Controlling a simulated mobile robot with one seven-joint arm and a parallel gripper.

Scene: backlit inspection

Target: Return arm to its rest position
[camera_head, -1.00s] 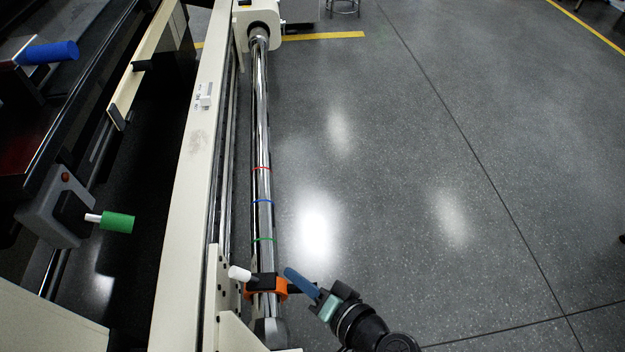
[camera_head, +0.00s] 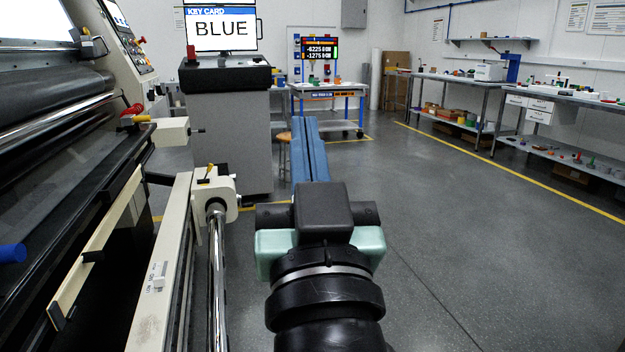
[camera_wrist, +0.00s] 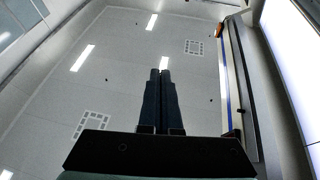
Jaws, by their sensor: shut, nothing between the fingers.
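My gripper (camera_head: 311,150) is in the lower middle of the head view, with its long blue fingers side by side and shut on nothing. It points away from the camera over the floor, to the right of the chrome rod (camera_head: 218,285) on the machine's side. In the wrist view my gripper (camera_wrist: 160,72) points toward the ceiling (camera_wrist: 120,60), and its fingers lie together with nothing between them.
The long machine (camera_head: 150,290) runs along the left. A grey cabinet (camera_head: 228,135) with a screen (camera_head: 222,30) reading "BLUE" stands ahead. A wheeled workbench (camera_head: 328,90) is behind it, and benches (camera_head: 560,105) line the right. The floor (camera_head: 470,240) between is clear.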

